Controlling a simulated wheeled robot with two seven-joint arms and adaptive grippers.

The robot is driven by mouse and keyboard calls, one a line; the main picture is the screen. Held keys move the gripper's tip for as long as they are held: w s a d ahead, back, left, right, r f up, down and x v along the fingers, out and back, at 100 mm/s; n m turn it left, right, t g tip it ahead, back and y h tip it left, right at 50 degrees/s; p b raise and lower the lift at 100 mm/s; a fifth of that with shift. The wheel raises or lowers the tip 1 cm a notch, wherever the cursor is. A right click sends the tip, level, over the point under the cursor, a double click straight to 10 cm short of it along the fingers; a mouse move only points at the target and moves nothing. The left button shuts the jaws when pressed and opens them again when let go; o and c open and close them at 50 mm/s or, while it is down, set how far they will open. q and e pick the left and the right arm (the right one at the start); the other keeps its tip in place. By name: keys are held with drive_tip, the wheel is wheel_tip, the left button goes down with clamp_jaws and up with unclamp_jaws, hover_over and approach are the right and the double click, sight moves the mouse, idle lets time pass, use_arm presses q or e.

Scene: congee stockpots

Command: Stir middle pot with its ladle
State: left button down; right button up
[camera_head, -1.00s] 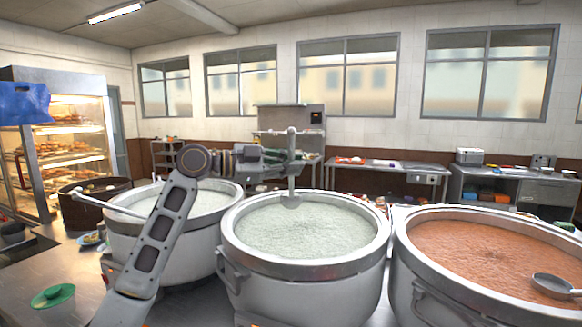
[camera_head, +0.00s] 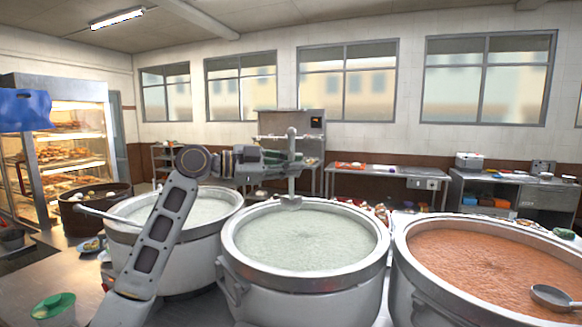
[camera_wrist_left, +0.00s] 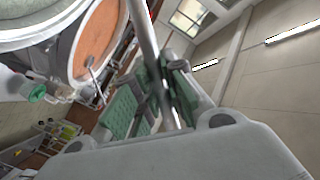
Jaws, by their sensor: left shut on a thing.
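The middle pot (camera_head: 300,281) is a large steel stockpot full of pale greenish-white congee (camera_head: 300,238). My left gripper (camera_head: 291,162) is above its back rim, shut on the upright shaft of a metal ladle (camera_head: 291,185). In the left wrist view the shaft (camera_wrist_left: 147,38) runs between the green finger pads (camera_wrist_left: 165,90). My right gripper is not in view.
A pot of pale congee (camera_head: 178,262) stands on the left, partly behind my left arm. A pot of orange-brown congee (camera_head: 482,262) stands close on the right, with a ladle (camera_head: 552,297) in it. Steel counters line the back wall.

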use_arm(q)
drive_tip(key=shift+b, duration=0.45)
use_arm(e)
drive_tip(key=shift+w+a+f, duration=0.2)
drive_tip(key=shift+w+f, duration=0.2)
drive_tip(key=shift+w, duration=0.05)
use_arm(q)
drive_tip(key=shift+m+t+h+b, duration=0.3)
drive_tip(key=shift+m+b, duration=0.7)
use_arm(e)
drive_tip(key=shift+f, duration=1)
